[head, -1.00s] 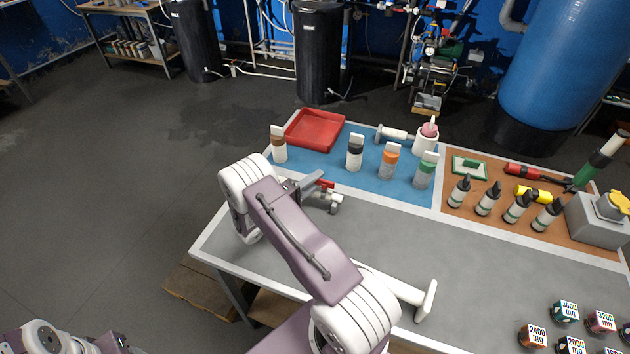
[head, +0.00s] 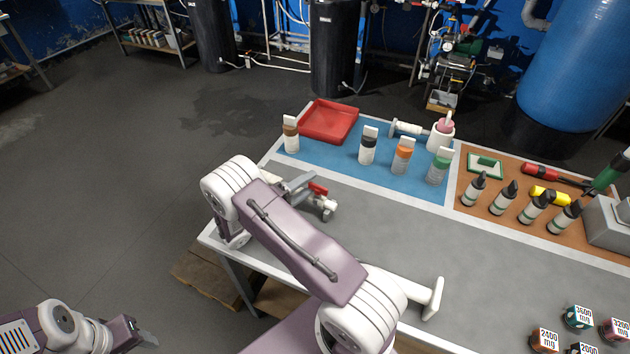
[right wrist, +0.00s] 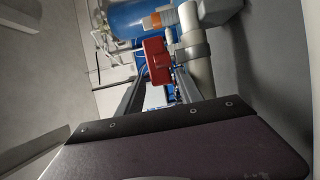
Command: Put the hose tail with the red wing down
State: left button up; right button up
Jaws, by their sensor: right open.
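The hose tail (head: 328,207) has a white-grey body and a red wing (head: 318,188). In the head view it is at my right gripper's tips, over the grey tabletop near its left end. In the right wrist view the red wing (right wrist: 157,62) shows at the far end of my right gripper (right wrist: 158,88), between the lines of its two fingers. The fingers stand apart, so the gripper is open around or just behind the wing. I cannot tell whether the hose tail touches the table. My left gripper (head: 143,338) is low at the left, off the table; its jaws are unclear.
Behind are a red tray (head: 330,138) and several capped bottles on a blue mat (head: 335,162). A brown mat (head: 472,205) with dropper bottles is at right. A white T-shaped piece (head: 432,300) shows beside my right arm. The grey tabletop (head: 400,235) between is clear.

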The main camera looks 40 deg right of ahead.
jog(key=o, duration=0.9)
jog(key=shift+s, duration=0.2)
pick_arm(q)
jog(key=shift+s+a, duration=0.1)
jog(key=shift+s, duration=0.05)
pick_arm(e)
jog(key=shift+f, duration=0.2)
jog(key=shift+c, duration=0.5)
